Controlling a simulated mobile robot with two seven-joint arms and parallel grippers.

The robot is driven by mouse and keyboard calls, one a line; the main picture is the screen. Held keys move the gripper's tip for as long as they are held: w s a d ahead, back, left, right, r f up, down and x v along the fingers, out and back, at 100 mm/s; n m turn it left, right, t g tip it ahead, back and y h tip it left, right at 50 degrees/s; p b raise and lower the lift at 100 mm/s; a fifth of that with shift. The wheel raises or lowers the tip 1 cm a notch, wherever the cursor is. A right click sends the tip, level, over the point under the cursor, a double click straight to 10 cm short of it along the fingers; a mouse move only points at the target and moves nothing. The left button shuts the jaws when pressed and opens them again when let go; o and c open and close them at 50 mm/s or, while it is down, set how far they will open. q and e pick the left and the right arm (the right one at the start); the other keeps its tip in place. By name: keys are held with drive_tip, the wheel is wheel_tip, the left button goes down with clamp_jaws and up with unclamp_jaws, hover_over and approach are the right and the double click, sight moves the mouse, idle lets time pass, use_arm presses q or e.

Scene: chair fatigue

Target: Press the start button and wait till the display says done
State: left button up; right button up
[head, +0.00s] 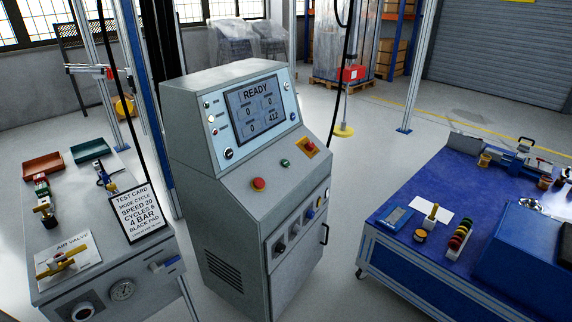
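A grey control console (200,165) stands in the middle of the head view. Its display (255,108) reads "READY" above several number fields, including zeros and 412. On the sloped panel below are a red button (259,184), a small green button (285,163) and a red button on a yellow plate (310,145). Any label for the start button is too small to read. Small buttons and knobs flank the display, and dark knobs sit on the console's front. Neither of my grippers is in view.
At left, a grey bench (110,262) holds a test card (137,213), a yellow-handled air valve (62,262), a gauge (122,290) and trays. At right, a blue-topped workbench (440,262) holds tools and small parts. Floor shows between console and workbench.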

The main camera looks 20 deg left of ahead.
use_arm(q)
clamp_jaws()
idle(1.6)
